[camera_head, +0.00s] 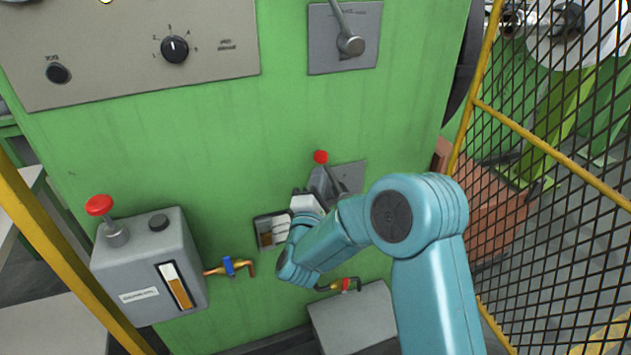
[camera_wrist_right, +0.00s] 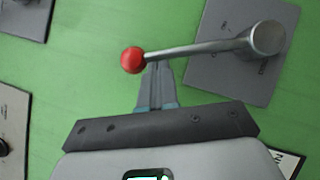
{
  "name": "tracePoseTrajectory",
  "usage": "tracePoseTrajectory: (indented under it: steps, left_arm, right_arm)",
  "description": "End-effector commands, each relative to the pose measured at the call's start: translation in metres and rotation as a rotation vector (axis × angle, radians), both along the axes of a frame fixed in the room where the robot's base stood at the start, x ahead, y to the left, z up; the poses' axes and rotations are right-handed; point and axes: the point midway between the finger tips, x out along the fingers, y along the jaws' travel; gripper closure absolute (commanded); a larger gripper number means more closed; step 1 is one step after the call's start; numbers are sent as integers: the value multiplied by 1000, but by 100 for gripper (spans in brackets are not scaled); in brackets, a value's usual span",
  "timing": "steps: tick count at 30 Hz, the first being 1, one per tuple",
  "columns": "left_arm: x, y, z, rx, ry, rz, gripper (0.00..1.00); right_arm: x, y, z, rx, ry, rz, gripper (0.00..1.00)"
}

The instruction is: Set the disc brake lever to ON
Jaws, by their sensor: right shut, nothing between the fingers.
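The lever with a red ball knob (camera_head: 320,157) stands out from a small grey plate (camera_head: 349,176) on the green panel. In the wrist view its red ball (camera_wrist_right: 132,60) is at the left, and its metal rod (camera_wrist_right: 195,49) runs right to a round hub (camera_wrist_right: 264,39) on the plate (camera_wrist_right: 225,75). My right gripper (camera_head: 319,172) is at the lever, just below the ball. In the wrist view its shut, empty fingers (camera_wrist_right: 157,68) reach the rod beside the ball; I cannot tell if they touch. The plate's markings are unreadable. My left gripper is not in view.
Another lever (camera_head: 350,45) on a grey plate is higher up. A control panel with a rotary knob (camera_head: 174,49) is at upper left. A grey box with a red knob (camera_head: 99,205) stands at lower left. A yellow-framed mesh fence (camera_head: 540,146) closes off the right.

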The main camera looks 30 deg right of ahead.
Motion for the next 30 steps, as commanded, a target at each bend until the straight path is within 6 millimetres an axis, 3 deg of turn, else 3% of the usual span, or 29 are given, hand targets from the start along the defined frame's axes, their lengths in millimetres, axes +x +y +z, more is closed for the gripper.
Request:
tracePoseTrajectory:
  steps: [20,30]
  left_arm:
    - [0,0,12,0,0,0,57]
    - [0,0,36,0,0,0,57]
  right_arm:
    - [-2,-10,9,92,-24,-2,100]
    - [-7,-28,25,257,-65,-4,100]
